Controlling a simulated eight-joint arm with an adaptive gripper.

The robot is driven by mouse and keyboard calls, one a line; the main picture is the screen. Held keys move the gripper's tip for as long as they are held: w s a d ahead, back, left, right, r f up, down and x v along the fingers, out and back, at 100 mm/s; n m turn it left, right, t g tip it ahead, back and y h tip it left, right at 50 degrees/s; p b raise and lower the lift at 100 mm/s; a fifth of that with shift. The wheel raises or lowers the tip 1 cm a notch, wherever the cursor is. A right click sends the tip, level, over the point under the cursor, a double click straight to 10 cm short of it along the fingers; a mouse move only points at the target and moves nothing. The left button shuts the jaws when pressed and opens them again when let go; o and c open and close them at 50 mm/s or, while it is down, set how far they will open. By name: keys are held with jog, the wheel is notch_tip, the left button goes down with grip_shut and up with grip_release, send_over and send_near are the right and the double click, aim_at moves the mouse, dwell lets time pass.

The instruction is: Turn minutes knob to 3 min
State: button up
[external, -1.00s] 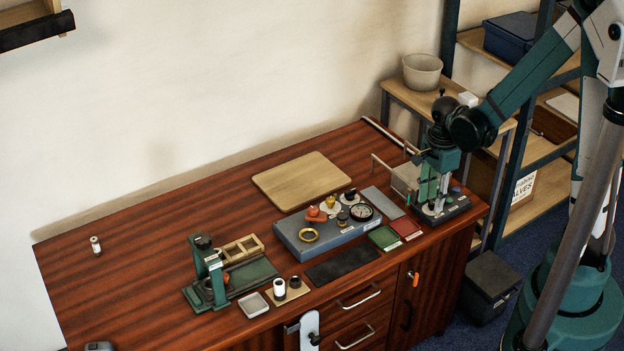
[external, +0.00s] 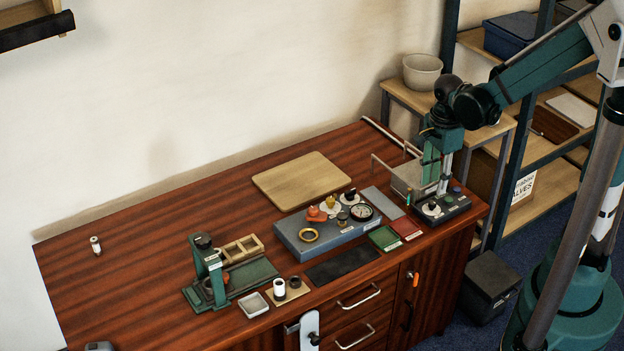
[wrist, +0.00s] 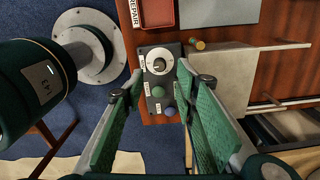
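The minutes knob sits on a white dial (wrist: 159,61) on the grey control box (external: 456,204) at the right end of the workbench. The dial also shows in the external view (external: 432,208). The knob's bar looks slanted, and its scale is too small to read. My gripper (wrist: 160,78) points down above the box. Its two green fingers stand apart, one on each side of the dial in the wrist view, with nothing between them. In the external view my gripper (external: 434,188) appears clear above the dial.
A green button (wrist: 158,91) and a blue button (wrist: 170,111) are beside the dial on the box. A red tray (external: 406,228) and green tray (external: 384,238) lie to the left.

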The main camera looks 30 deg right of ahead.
jog(key=shift+r, duration=2.65)
jog(key=s+d+r+n+t+p, duration=0.1)
jog(key=s+d+r+n+t, duration=0.1)
jog(key=r+n, duration=0.5)
jog(key=s+d+r+n+t, duration=0.2)
jog(key=s+r+n+t, duration=0.3)
jog(key=n, duration=0.7)
notch_tip(320, 180, up, 2)
jog(key=shift+s+d+r+n+p, duration=0.2)
jog(key=shift+s+d+n+p, duration=0.15)
jog(key=shift+s, duration=0.45)
